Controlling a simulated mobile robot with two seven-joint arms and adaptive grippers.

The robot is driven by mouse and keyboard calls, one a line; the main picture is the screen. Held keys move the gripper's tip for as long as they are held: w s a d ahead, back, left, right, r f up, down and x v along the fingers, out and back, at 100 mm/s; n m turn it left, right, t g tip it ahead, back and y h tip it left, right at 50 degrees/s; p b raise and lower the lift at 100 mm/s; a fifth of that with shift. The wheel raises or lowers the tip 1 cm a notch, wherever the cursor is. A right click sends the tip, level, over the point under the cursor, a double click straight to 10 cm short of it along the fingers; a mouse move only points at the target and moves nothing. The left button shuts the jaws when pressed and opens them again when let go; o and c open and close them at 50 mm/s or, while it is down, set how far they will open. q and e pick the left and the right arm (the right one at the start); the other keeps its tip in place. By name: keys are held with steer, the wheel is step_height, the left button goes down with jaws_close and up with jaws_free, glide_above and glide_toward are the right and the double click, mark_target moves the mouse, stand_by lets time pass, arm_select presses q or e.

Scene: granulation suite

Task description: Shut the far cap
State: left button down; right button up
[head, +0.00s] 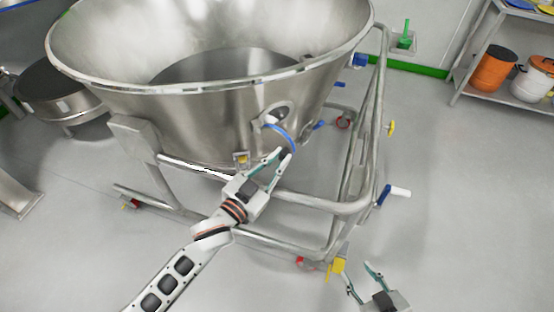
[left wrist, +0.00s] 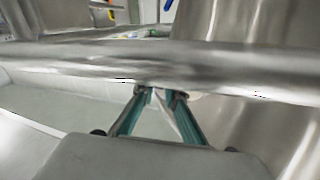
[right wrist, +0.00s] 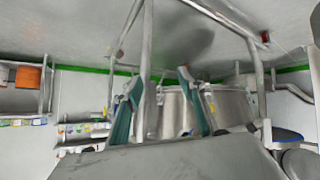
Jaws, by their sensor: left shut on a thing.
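A large steel bowl (head: 225,115) stands in a tubular frame. On its side is an oval port (head: 283,110) with a white fitting and a curved blue-edged part (head: 280,132), which looks like the cap swung out from the port. My left gripper (head: 284,160) is at the lower end of this part, its fingers shut on it around a dark piece. In the left wrist view the fingertips (left wrist: 161,92) are partly hidden behind a steel rail; a white bit shows between them. My right gripper (head: 360,277) is open and empty, low at the front right.
A blue-and-white handle (head: 397,191) and yellow knob (head: 391,128) stick out at right. A shelf (head: 500,110) with orange and white buckets stands back right.

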mark_target(291, 152)
arm_select(q)
steer(key=shift+w+d+n+t+y, duration=0.2)
steer(key=shift+d+n+t+y, duration=0.3)
steer(key=shift+w+d+r+p, duration=0.3)
steer(key=shift+w+d+r, duration=0.1)
steer(key=shift+w+d, duration=0.45)
steer(key=shift+w, duration=0.1)
steer(key=shift+w+d+f, duration=0.1)
steer(key=shift+d+f, duration=0.15)
steer(key=c, duration=2.2)
jaws_free()
steer(key=shift+c, duration=0.2)
steer(key=shift+o, duration=1)
steer(key=shift+d, duration=0.15)
arm_select(e)
steer(key=shift+r, duration=0.2)
